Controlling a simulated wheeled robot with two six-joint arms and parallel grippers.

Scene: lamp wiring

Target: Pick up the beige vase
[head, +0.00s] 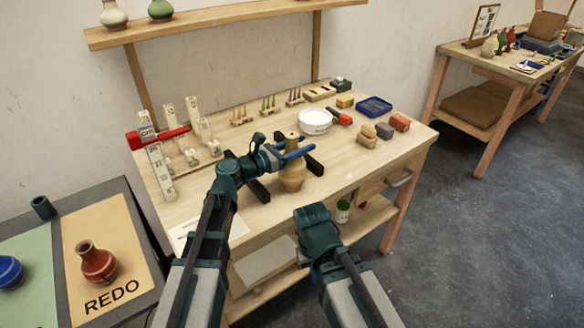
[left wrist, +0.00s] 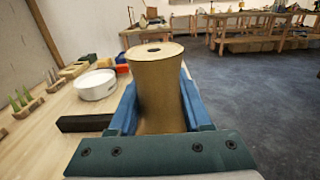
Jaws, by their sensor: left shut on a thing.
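The beige vase (head: 292,177) stands upright over the workbench, between dark support bars. In the left wrist view the vase (left wrist: 158,90) fills the space between the blue fingers, its round top with a small hole facing up. My left gripper (head: 291,153) is shut on the vase around its upper part. Whether the vase's base touches the bench is not clear. My right gripper (head: 312,215) hangs in front of the bench's front edge, away from the vase; its fingers are not visible.
Dark bars (head: 314,164) lie beside the vase. A white bowl (head: 315,122), a blue tray (head: 374,106) and small blocks (head: 385,131) are behind and to the right. Measuring posts (head: 157,172) with a red clamp stand at left. A red vase (head: 97,262) sits on the REDO mat.

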